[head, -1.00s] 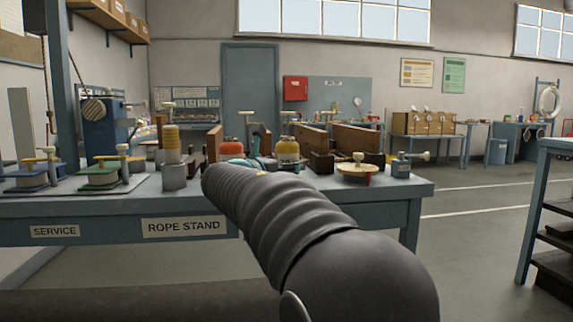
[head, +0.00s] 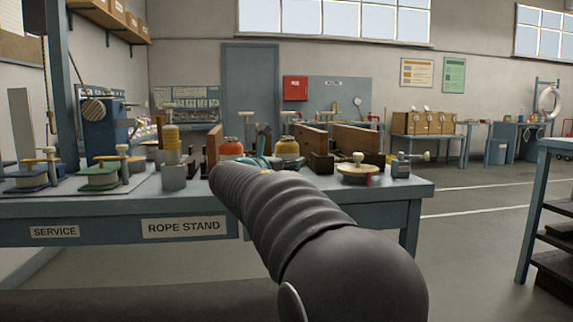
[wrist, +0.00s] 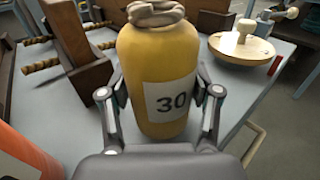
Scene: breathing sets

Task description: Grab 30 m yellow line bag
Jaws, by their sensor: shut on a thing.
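The yellow line bag (wrist: 155,65) stands upright in the middle of the wrist view. It has a white label reading 30 and a coil of pale rope on top. My gripper (wrist: 162,98) is shut on it, with one finger at each side of the bag. In the head view the yellow bag (head: 287,148) shows on the rope stand bench, partly hidden behind other things and my arm.
An orange bag (head: 231,146) stands to the left of the yellow bag; an orange surface (wrist: 22,150) shows at the wrist view's lower left. Wooden blocks (wrist: 75,45) with rope stand behind. A round wooden lid with a knob (wrist: 241,45) lies to the right.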

